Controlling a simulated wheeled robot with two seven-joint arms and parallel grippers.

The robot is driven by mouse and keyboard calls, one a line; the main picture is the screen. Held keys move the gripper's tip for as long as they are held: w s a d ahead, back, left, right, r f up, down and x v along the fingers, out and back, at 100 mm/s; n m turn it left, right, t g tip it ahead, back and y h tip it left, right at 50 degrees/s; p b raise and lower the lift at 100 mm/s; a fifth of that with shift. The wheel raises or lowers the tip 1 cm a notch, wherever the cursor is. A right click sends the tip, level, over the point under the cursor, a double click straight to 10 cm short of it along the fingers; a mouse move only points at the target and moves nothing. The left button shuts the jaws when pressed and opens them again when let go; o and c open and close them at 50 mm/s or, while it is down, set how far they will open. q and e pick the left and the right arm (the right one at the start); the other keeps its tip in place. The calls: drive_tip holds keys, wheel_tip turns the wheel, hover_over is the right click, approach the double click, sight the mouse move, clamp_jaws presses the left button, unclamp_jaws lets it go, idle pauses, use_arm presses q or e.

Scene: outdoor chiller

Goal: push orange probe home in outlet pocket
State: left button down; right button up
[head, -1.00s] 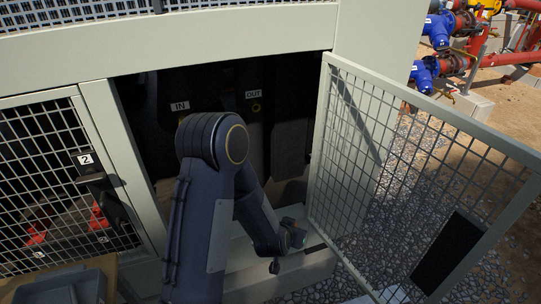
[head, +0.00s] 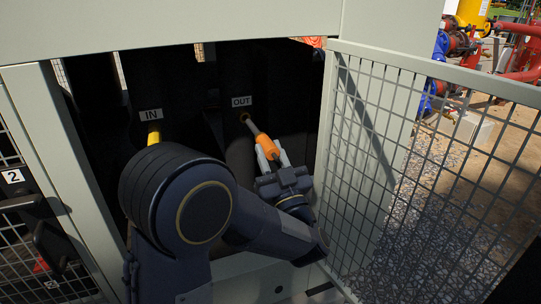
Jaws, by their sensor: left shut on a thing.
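The orange probe (head: 265,144) is in my left gripper (head: 270,157), inside the open chiller bay. The gripper is shut on its orange handle. The probe's grey stem points up and left, its tip at the outlet pocket (head: 244,117) under the OUT label (head: 242,101). Part of the stem shows outside the pocket; I cannot tell how far the tip is in. A yellow probe (head: 154,134) sits under the IN label (head: 151,114), partly hidden by my left arm.
The mesh door (head: 400,170) stands open to the right of the bay, close to my left gripper. The left frame post (head: 55,150) and the bay's top panel (head: 180,22) border the opening. Another mesh panel marked 2 (head: 12,176) is at the left.

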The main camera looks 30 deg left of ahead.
use_arm(q)
drive_tip(key=shift+d+f+b, duration=0.1)
drive_tip(key=shift+f+b, duration=0.25)
drive_tip(key=shift+b, duration=0.1)
drive_tip(key=shift+w+a+r, duration=0.1)
drive_tip(key=shift+w+a, duration=0.85)
drive_tip(key=shift+a, duration=0.15)
drive_tip(key=shift+w+a+r, duration=0.1)
drive_tip(key=shift+w+a, duration=0.8)
drive_tip(key=shift+a, duration=0.2)
